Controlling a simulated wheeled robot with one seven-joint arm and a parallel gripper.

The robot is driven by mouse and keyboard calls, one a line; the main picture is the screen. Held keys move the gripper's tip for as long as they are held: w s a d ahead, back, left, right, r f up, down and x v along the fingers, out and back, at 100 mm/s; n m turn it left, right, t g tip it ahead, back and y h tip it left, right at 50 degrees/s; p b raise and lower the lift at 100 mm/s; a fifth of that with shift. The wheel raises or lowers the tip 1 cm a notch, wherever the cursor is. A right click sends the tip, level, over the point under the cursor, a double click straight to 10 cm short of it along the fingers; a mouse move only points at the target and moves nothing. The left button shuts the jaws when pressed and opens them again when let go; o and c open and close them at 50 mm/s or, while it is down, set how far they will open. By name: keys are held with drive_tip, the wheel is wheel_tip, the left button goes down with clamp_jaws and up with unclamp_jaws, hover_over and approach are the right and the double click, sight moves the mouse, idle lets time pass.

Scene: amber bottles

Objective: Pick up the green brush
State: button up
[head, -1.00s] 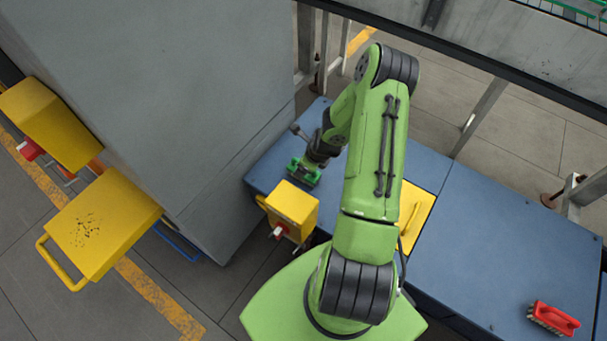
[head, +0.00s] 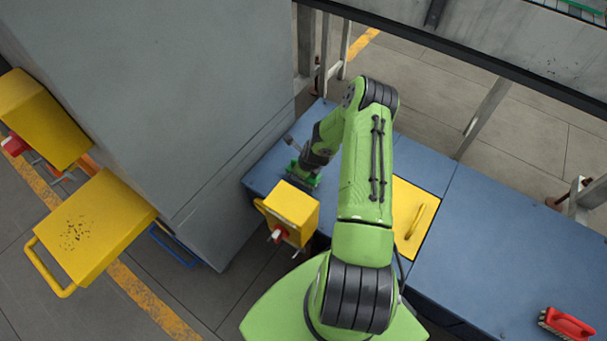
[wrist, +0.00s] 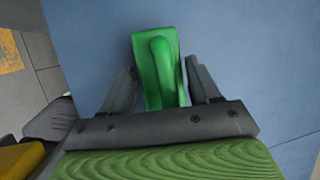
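The green brush (head: 302,174) lies on the blue worktop near its left end, partly hidden by my arm in the head view. In the wrist view the green brush (wrist: 160,70) shows its back with a raised handle. My gripper (wrist: 161,72) is open, with one finger on each side of the brush. A narrow gap shows at the right finger, and the left finger is close to the brush's side. The near end of the brush is hidden behind the gripper body. In the head view my gripper (head: 311,168) is low over the brush.
A yellow box with a red knob (head: 291,211) stands close in front of the brush. A tall grey cabinet (head: 150,90) rises to the left. A yellow panel with a handle (head: 413,215) and a red brush (head: 568,324) are on the worktop (head: 500,240) to the right.

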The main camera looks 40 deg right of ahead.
drive_tip(key=c, duration=0.7)
wheel_tip(320, 180, up, 10)
drive_tip(key=p, duration=0.3)
drive_tip(key=shift+c, duration=0.2)
